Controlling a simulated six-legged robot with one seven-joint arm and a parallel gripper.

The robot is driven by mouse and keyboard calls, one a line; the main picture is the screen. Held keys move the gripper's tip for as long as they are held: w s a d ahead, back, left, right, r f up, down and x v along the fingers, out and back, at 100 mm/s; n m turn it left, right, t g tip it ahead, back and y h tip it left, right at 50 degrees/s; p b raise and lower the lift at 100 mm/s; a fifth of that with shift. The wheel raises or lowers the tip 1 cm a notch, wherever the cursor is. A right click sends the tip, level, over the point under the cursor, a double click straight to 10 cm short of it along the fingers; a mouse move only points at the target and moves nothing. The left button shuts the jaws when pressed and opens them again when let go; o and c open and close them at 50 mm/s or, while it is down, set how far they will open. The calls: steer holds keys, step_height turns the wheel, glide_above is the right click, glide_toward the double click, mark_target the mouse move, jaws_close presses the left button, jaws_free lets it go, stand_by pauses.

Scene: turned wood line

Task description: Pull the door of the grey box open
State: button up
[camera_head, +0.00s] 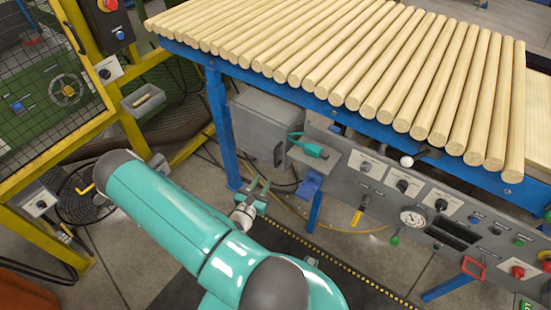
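The grey box (259,131) stands under the left end of the roller table, just right of the blue leg. Its front looks closed. A dark upright piece, perhaps a handle, shows at its lower right edge. My gripper (258,187) is in front of and below the box, apart from it in the picture. Its teal fingers look spread with nothing visible between them. My teal arm reaches in from the bottom of the view, and the gripper is small, so fine detail is hard to tell.
A table of wooden rods (330,45) overhangs the box. A blue leg (221,126) stands at its left. A small grey shelf with a teal tool (309,145) is at its right, beside a control panel (430,210). Yellow fencing (112,85) stands left. Cables lie on the floor.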

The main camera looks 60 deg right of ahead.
mark_target(275, 159)
steer(key=d, duration=1.2)
steer(key=shift+w+d, duration=0.2)
steer(key=shift+w, duration=0.05)
jaws_close()
